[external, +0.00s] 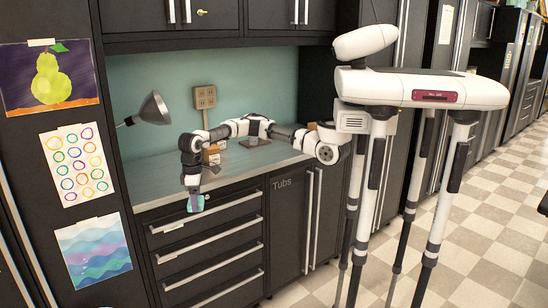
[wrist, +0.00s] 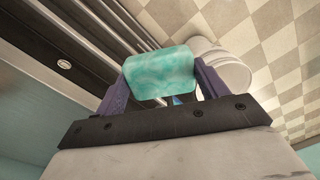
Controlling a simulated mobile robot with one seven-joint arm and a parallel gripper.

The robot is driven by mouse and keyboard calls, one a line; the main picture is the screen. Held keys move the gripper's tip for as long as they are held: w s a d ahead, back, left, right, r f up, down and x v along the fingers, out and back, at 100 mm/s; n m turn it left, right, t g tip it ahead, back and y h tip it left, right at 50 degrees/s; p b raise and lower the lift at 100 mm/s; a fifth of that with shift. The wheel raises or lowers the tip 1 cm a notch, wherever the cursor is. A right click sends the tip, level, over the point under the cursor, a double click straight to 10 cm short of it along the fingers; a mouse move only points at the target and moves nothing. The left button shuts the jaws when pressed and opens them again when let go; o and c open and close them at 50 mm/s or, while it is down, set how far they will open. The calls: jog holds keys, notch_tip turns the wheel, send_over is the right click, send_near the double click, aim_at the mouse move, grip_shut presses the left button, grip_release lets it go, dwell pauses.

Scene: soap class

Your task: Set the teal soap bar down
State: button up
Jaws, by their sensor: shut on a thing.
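The teal soap bar (wrist: 160,73) is a marbled block held between the two purple fingers of my gripper (wrist: 161,86) in the wrist view. In the external view my gripper (external: 193,192) points down, with the teal soap bar (external: 195,203) at its tip. The bar hangs in front of the drawers, just out past the front edge of the grey counter (external: 158,187) and a little below its top. Nothing shows under the bar in the external view except the drawer fronts behind it.
A grey lamp (external: 153,109) stands at the counter's back left. Small brown boxes (external: 212,154) and a dark-framed item (external: 255,141) sit farther back. The counter's front left is clear. A white cylindrical container (wrist: 222,68) shows beyond the bar in the wrist view.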

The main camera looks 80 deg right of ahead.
jog(key=s+a+f+n+b, duration=0.1)
jog(key=s+a+f, duration=0.3)
jog(key=a, duration=0.5)
jog(key=s+a+f+n, duration=0.2)
jog(key=s+a+f, duration=0.3)
jog(key=s+a, duration=0.2)
jog(key=s+a+f+n+b, duration=0.1)
jog(key=s+a+f, duration=0.4)
jog(key=a, duration=0.6)
jog(key=shift+s+n+b, duration=0.35)
jog(key=shift+s+n, duration=0.15)
jog(key=shift+s, duration=0.05)
jog(key=shift+f, duration=0.15)
